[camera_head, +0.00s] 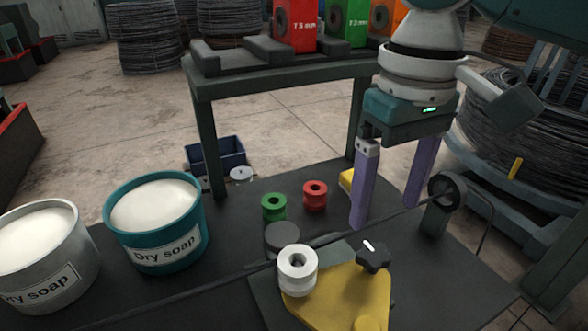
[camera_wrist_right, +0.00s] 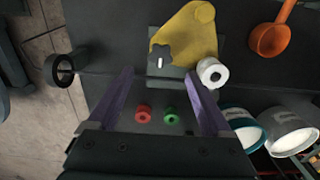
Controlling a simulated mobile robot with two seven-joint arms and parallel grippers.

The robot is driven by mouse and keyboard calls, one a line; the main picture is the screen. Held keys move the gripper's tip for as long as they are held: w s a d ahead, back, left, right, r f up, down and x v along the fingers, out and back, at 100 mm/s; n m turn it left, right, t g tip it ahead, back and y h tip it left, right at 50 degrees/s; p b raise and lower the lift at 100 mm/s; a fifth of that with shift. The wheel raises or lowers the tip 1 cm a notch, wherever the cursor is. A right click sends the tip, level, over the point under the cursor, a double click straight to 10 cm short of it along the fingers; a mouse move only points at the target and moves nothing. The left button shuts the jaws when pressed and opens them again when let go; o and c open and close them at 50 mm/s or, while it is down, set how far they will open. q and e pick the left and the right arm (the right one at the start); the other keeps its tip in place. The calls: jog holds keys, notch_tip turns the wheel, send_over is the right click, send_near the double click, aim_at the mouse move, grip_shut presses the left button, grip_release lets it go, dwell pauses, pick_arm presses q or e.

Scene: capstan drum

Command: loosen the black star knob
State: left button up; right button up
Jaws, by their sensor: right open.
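The black star knob (camera_head: 373,257) with a white mark on top sits on a yellow plate (camera_head: 352,300) in the head view. It also shows in the right wrist view (camera_wrist_right: 160,54), at the edge of the yellow plate. A white roller (camera_head: 297,270) stands on the plate, left of the knob. My right gripper (camera_head: 387,215) has purple fingers pointing down, wide apart and empty, above the table behind the knob. Its fingers also show in the right wrist view (camera_wrist_right: 165,85), with the knob beyond them, apart from both. My left gripper is not in view.
A wire runs across the table past the roller to a guide wheel (camera_head: 447,190) at right. Green (camera_head: 274,206) and red (camera_head: 315,194) spools stand behind. Two soap tubs (camera_head: 157,222) are at left. A raised shelf (camera_head: 285,75) stands behind. An orange scoop (camera_wrist_right: 270,40) shows in the wrist view.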

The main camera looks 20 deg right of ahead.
aim_at(374, 252)
notch_tip(374, 252, down, 6)
jog(key=shift+s+f, duration=0.15)
jog(key=shift+f, duration=0.8)
grip_shut()
